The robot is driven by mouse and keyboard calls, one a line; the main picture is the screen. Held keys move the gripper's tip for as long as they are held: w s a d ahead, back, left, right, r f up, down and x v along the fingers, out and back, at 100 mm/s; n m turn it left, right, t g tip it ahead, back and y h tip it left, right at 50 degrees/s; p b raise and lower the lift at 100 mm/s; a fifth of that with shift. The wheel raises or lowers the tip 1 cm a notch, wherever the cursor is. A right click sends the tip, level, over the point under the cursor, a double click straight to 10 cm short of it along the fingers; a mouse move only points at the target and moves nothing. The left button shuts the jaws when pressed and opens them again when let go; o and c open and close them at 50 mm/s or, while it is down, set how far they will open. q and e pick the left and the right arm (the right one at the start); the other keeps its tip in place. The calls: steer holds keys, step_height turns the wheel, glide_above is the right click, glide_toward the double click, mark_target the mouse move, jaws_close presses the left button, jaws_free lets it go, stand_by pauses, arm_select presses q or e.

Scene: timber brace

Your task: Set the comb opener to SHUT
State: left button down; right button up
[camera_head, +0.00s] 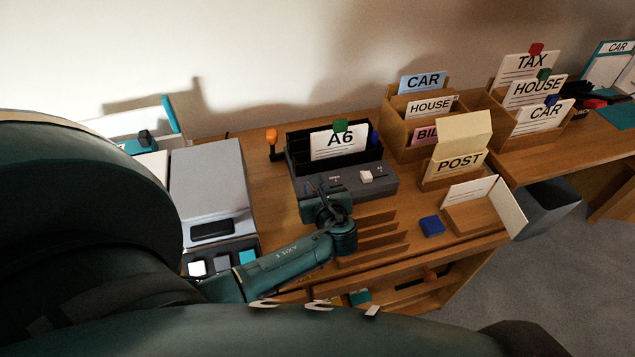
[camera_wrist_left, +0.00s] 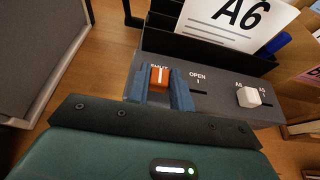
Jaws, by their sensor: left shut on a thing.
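The comb opener (camera_head: 377,186) is a dark grey machine on the wooden desk, with an A6 card (camera_head: 338,143) standing in its rack. In the left wrist view its front panel (camera_wrist_left: 212,101) has a slot with the labels SHUT and OPEN. The orange slider knob (camera_wrist_left: 160,77) is at the SHUT end, at the left of the slot, just below the partly covered SHUT label. My left gripper (camera_wrist_left: 160,90) is shut on this knob, one finger on each side. In the head view my left gripper (camera_head: 322,192) hides the knob. My right gripper is not in view.
A white slider (camera_head: 366,176) sits right of the knob on the same panel. An orange-topped lever (camera_head: 271,136) stands left of the machine. A grey box-like device (camera_head: 210,172) is further left. Wooden card holders (camera_head: 412,130) and a blue block (camera_head: 432,226) are to the right.

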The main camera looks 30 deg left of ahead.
arm_select(q)
steer(key=shift+s+a, duration=0.1)
steer(key=shift+a, duration=0.1)
steer(key=c, duration=1.7)
jaws_free()
steer(key=o, duration=0.5)
steer(key=shift+s+a, duration=0.1)
steer(key=shift+c, duration=0.2)
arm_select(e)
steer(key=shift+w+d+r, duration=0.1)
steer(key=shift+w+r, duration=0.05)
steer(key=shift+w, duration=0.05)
arm_select(q)
steer(key=shift+s+d+r, duration=0.1)
steer(key=shift+s+d, duration=0.05)
steer(key=shift+d, duration=0.2)
steer(key=v, duration=1.2)
steer(key=shift+s+d+p, duration=0.15)
steer(key=shift+s+p, duration=0.05)
steer(key=shift+p, duration=0.1)
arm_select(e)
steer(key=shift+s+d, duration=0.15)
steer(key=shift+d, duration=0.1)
